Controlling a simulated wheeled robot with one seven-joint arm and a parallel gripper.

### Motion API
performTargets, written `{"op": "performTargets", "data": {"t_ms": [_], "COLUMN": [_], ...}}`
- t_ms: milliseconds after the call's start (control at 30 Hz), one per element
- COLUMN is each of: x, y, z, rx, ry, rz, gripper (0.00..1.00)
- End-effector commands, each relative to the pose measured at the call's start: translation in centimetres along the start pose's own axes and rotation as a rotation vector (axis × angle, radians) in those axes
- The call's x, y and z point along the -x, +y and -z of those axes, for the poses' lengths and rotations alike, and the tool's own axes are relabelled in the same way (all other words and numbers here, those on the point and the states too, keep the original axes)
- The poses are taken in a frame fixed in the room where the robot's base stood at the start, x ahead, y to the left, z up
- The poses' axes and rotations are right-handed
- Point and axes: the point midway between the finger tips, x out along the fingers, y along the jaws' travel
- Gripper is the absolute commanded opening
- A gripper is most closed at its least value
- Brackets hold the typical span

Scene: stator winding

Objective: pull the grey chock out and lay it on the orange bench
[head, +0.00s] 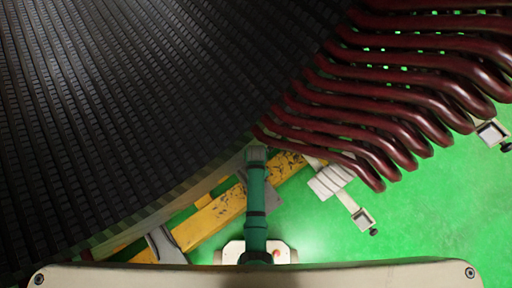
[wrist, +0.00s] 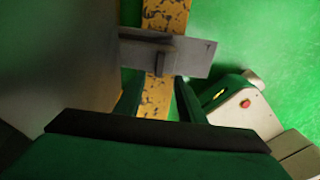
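A grey metal plate with a raised block on it, which looks like the grey chock (wrist: 192,58), lies across a worn yellow beam (wrist: 165,15) in the wrist view. Its left end meets a large dark grey surface. My gripper (wrist: 157,85) is open, its two green fingers apart with nothing between them. The fingertips point at the plate's near edge, with the raised block ahead of the gap; I cannot tell whether they touch it. In the head view a grey piece (head: 165,245) beside the yellow beam may be the same chock. I cannot make out a separate orange bench.
The large dark slotted stator (head: 150,100) fills the upper left of the head view. Dark red coil ends (head: 400,90) stick out at the upper right. Pale clamps (head: 330,180) stand below them. Open green floor (head: 430,220) shows at the lower right.

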Motion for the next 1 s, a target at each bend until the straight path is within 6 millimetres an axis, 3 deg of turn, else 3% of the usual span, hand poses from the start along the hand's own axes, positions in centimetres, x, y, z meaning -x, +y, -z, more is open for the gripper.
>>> {"op": "performTargets", "data": {"t_ms": [467, 1000], "x": [-0.7, -8.6], "y": [0.0, 0.0], "z": [0.0, 0.0], "rx": [0.004, 0.003], "ry": [0.002, 0.002], "rz": [0.003, 0.003], "gripper": [0.36, 0.36]}}
